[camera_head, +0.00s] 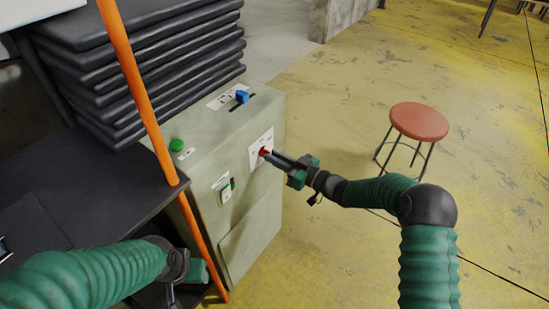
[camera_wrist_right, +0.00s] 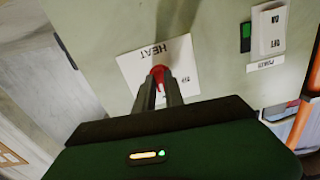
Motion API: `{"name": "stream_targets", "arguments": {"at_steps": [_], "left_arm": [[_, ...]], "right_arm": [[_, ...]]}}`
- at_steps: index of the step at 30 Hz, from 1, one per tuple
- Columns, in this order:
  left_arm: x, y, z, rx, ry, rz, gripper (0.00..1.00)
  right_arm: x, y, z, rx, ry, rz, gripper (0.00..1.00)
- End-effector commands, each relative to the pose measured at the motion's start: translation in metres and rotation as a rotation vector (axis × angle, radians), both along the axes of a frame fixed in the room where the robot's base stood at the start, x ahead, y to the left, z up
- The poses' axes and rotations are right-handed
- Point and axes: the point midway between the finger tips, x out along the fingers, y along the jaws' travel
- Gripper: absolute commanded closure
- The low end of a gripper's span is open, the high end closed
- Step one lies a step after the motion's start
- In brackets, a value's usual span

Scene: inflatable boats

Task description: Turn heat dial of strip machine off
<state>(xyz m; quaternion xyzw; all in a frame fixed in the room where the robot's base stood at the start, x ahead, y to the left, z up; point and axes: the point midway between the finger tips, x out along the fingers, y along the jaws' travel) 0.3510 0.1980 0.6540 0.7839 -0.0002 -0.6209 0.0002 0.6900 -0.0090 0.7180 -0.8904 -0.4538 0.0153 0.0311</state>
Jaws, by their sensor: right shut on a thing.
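The strip machine (camera_head: 240,210) is a pale grey-green cabinet left of centre in the head view. Its heat dial (camera_head: 264,152) is a small red knob on a white plate on the side face. In the right wrist view the dial (camera_wrist_right: 157,72) sits on the plate marked HEAT (camera_wrist_right: 180,52), which appears upside down. My right gripper (camera_head: 270,155) is shut on the dial, and its fingers (camera_wrist_right: 160,88) hide part of it and of the plate's markings. My left arm (camera_head: 90,278) comes in at the lower left; its gripper's fingers are not clearly visible.
A green button (camera_head: 176,145) and blue slider knob (camera_head: 242,96) are on the machine's top. An orange pole (camera_head: 140,95) crosses in front. Black stacked slabs (camera_head: 150,60) stand behind. A red stool (camera_head: 419,122) stands on open yellow floor.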

Motion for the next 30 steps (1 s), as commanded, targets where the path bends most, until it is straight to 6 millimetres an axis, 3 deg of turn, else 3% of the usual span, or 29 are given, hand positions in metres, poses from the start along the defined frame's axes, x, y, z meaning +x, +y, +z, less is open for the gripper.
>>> {"name": "stream_targets", "arguments": {"at_steps": [30], "left_arm": [[0.0,0.0,-0.039,0.0,0.0,0.0,0.55]], "right_arm": [[0.001,-0.002,-0.007,-0.552,-0.741,0.003,1.0]]}}
